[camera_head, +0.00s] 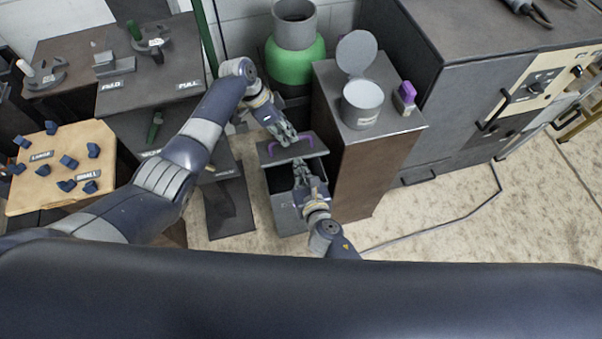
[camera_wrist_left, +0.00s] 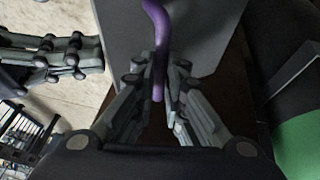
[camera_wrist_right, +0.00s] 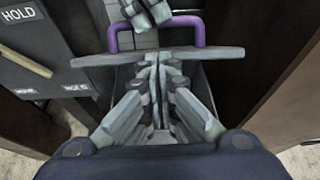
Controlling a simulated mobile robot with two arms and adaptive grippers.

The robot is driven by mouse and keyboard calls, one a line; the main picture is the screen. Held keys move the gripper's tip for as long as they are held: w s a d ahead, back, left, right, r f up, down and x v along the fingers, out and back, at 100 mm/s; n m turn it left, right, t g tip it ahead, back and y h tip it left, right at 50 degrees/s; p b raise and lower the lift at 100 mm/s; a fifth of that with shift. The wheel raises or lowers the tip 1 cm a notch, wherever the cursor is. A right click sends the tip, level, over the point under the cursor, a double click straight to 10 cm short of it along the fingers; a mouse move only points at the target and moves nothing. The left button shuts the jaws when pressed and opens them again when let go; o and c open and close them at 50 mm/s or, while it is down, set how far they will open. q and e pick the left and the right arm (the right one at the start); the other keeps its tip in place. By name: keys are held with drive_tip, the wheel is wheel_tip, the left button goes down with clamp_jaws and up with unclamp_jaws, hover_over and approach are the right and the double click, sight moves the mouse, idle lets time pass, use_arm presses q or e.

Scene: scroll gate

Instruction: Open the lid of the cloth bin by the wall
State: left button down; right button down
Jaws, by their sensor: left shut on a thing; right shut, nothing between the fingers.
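The cloth bin (camera_head: 281,212) is a grey box on the floor between a dark stand and a brown cabinet. Its grey lid (camera_head: 315,147) looks raised at the front, with a dark gap beneath; how far is hard to tell. The lid's purple handle (camera_head: 272,147) also shows in the left wrist view (camera_wrist_left: 156,45). My left gripper (camera_head: 284,138) is shut on the handle from above. My right gripper (camera_head: 299,168) is shut and empty at the lid's front edge. In the right wrist view its fingertips (camera_wrist_right: 158,62) overlap the lid edge (camera_wrist_right: 100,59); contact is unclear.
A brown cabinet (camera_head: 350,180) stands close on the right, with an open grey canister (camera_head: 362,105) and a purple item (camera_head: 405,95) on top. A green container (camera_head: 295,65) stands behind the bin. A dark stand (camera_head: 229,208) is close on the left. A cable (camera_head: 440,226) crosses the floor.

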use_arm(q)
drive_tip(key=shift+w+a+f, duration=0.15)
drive_tip(key=shift+a+f, duration=0.05)
drive_tip(key=shift+a, duration=0.05)
drive_tip(key=c, duration=1.8)
unclamp_jaws()
drive_tip(key=shift+o, duration=0.7)
drive_tip(key=shift+d, duration=0.15)
drive_tip(key=shift+r, duration=0.2)
